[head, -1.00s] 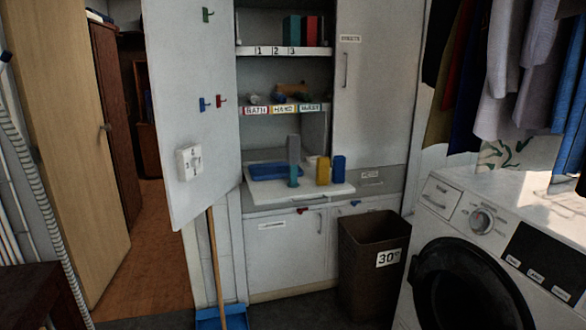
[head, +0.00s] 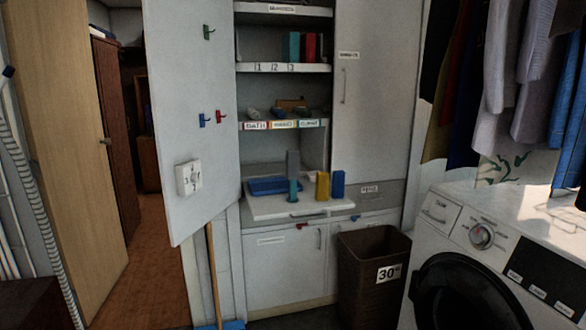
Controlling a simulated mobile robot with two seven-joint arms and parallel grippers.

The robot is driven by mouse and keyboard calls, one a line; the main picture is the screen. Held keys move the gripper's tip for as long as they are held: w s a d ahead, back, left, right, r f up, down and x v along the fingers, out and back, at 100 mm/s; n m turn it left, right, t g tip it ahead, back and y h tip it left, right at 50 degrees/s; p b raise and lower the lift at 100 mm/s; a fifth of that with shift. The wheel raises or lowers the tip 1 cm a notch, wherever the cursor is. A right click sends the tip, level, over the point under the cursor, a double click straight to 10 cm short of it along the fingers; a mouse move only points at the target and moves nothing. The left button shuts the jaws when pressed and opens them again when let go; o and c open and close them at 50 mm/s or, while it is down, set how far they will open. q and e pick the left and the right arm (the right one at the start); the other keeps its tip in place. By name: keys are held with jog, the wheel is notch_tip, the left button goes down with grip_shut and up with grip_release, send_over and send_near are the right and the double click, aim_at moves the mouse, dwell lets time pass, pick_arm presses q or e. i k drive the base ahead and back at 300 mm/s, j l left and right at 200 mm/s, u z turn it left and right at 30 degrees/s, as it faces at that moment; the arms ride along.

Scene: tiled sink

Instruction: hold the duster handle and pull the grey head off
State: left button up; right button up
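The duster stands upright on the white pull-out board of the cabinet in the head view. Its grey head (head: 292,163) is on top, and a teal handle (head: 293,190) is below it. The two parts look joined. Neither of my grippers is in the head view, so nothing is seen touching the duster.
A blue tray (head: 268,186) lies left of the duster on the white board (head: 258,209). A yellow block (head: 322,186) and a blue block (head: 338,184) stand to its right. An open cabinet door (head: 190,120) is at left. A brown bin (head: 365,285) and a washing machine (head: 500,250) stand at right.

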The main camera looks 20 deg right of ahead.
aim_at(292, 157)
jog(key=i+l, duration=0.85)
jog(key=i, duration=0.3)
